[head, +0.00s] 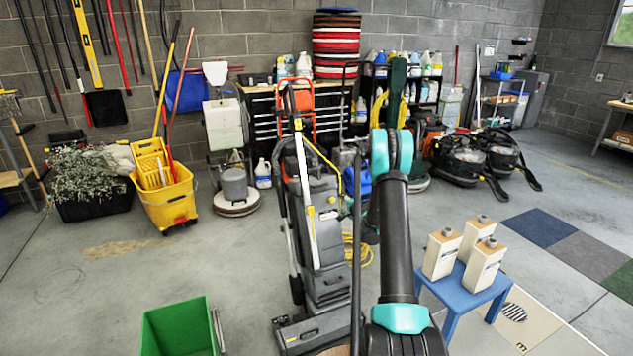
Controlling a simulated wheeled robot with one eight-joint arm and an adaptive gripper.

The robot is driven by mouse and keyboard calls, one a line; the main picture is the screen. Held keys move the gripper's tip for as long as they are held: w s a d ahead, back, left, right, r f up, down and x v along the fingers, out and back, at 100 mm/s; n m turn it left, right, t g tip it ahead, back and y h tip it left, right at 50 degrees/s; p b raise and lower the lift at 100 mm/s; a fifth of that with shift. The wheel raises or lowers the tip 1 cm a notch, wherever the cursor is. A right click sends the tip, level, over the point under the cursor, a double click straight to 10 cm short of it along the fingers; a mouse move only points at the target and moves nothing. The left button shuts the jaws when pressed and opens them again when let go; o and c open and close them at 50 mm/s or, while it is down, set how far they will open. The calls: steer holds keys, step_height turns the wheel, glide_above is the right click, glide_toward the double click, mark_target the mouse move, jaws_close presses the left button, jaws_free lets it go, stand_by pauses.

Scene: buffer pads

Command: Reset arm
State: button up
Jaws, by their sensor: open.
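My arm rises through the middle of the head view, with a black link and teal joint covers, and its upper part stands in front of the back shelves. My gripper cannot be made out in this view. A tall stack of round buffer pads (336,46), mostly red with some white and dark ones, stands on the dark tool chest (268,117) against the back wall. My arm is apart from the stack in the picture, to its right.
A grey upright floor machine (326,232) stands just left of my arm. A blue stool (462,291) with three pale bottles is at right. A green bin (180,328) is at front left, a yellow mop bucket (165,200) behind it.

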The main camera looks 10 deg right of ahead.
steer(key=s+a+r+n+g, duration=0.25)
steer(key=s+a+r, duration=0.2)
steer(key=s, duration=0.35)
steer(key=s+a+r+n+g, duration=0.1)
steer(key=s+a+r+n, duration=0.2)
steer(key=s+r, duration=0.35)
steer(key=s+a+r+n+g, duration=0.2)
steer(key=s+a+r+n, duration=0.15)
steer(key=s, duration=0.65)
steer(key=s+f+n+g+h, duration=0.1)
steer(key=s+n+g, duration=0.1)
steer(key=s, duration=1.4)
steer(key=s+f+n+g+h, duration=0.1)
steer(key=s+f+n+h, duration=0.1)
steer(key=s, duration=1.5)
steer(key=shift+d+n+g, duration=0.25)
steer(key=shift+n+g, duration=0.1)
steer(key=shift+n, duration=0.55)
steer(key=shift+f, duration=0.1)
steer(key=shift+c, duration=0.6)
